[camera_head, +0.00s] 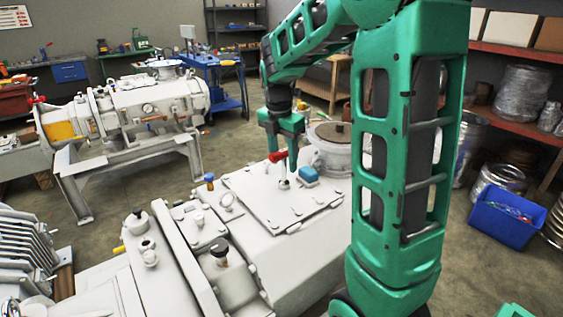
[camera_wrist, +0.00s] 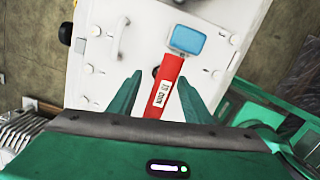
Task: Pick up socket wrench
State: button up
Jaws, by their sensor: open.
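The socket wrench, seen as a red handle (camera_head: 278,157), stands out above the top plate of the white machine in the head view. In the wrist view the red handle (camera_wrist: 168,76), with a white label, lies between my two fingers. My gripper (camera_head: 284,148) is open above the plate, with its fingers pointing down close to the handle. In the wrist view my gripper (camera_wrist: 160,76) has a finger on each side of the handle, with gaps showing. Whether a finger touches it I cannot tell. The wrench's lower end is not clear.
A blue block (camera_head: 307,175) sits on the plate right beside the wrench. The white machine (camera_head: 255,260) has knobs and fittings to the left. A second white machine (camera_head: 120,110) stands behind at left. A blue bin (camera_head: 506,215) is on the floor at right.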

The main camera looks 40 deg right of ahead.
jog(key=shift+f, duration=0.3)
grip_shut()
jog(key=shift+r, duration=0.15)
notch_tip(320, 180, up, 28)
jog(key=shift+w, duration=0.15)
dwell(1.1)
jog(key=shift+d, duration=0.15)
